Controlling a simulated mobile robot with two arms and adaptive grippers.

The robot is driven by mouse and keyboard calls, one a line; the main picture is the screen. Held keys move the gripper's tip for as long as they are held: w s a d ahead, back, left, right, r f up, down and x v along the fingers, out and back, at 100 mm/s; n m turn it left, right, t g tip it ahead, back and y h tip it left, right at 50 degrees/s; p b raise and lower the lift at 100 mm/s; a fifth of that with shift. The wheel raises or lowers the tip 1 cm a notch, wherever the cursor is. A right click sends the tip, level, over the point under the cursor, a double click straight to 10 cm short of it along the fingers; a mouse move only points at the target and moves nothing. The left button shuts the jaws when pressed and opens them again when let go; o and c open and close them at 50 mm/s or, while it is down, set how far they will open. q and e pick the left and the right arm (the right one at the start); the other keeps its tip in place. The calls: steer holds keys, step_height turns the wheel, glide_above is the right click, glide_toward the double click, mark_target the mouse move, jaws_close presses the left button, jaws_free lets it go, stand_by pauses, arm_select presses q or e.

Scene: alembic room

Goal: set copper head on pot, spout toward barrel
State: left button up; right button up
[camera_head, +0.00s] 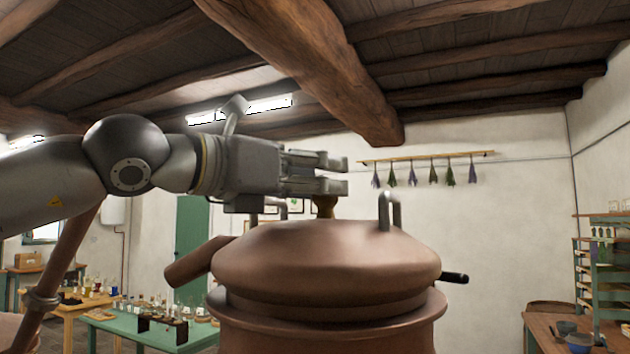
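The copper head (325,262) is a wide dome that appears to sit level on the copper pot (325,335), though its seat is only seen from the side. A short spout (197,262) slopes down to the left from the head. A brass knob (325,206) and a metal loop (389,212) stand on its top. My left gripper (335,177) points right, just above the knob, with a gap between its fingers and nothing in it. My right gripper is out of view. I see no thing that is clearly the barrel.
A slanted copper pipe (62,257) with a collar stands at left, in line with the spout's side. A dark rod (455,278) sticks out right of the head. A green table (120,333) with glassware is at lower left, a wooden bench (550,330) at lower right.

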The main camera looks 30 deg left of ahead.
arm_select(q)
steer(key=shift+o, duration=0.3)
steer(key=shift+f, duration=0.15)
steer(key=shift+w+f, duration=0.15)
steer(key=shift+f, duration=0.05)
steer(key=v, duration=1.2)
steer(key=shift+r, duration=0.3)
